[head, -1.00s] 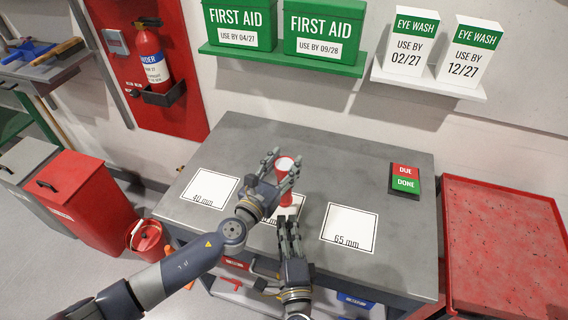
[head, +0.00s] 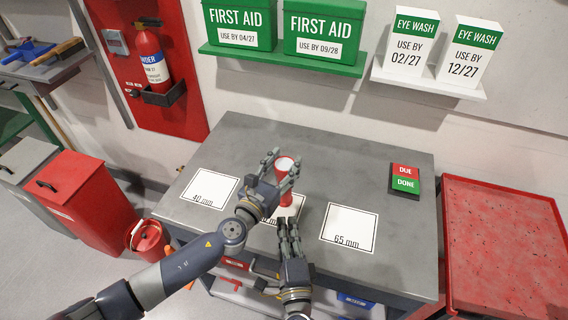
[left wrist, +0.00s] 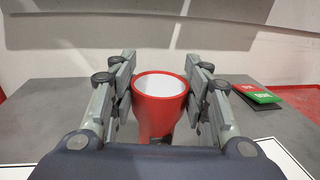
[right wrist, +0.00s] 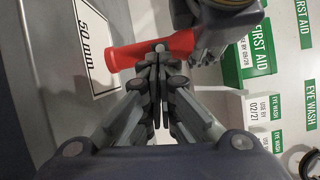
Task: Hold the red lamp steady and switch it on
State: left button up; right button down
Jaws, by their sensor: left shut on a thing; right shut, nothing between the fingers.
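The red lamp (head: 283,166) stands upright on the table, over the middle white card, its pale round top facing up. In the left wrist view the red lamp (left wrist: 160,108) sits between the finger pads. My left gripper (head: 284,170) is shut on its upper part. My right gripper (head: 287,222) is shut and empty, its fingertips low at the lamp's near side. In the right wrist view the fingertips (right wrist: 160,62) meet at the red body (right wrist: 150,50), touching or very close. I cannot see a switch; the fingers hide that part.
The grey table (head: 390,165) carries white cards marked 40 mm (head: 210,188) and 65 mm (head: 348,228) on either side. A red and green DUE/DONE block (head: 405,180) lies at the right. A red-topped bench (head: 505,245) stands beside the table.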

dwell(0.4)
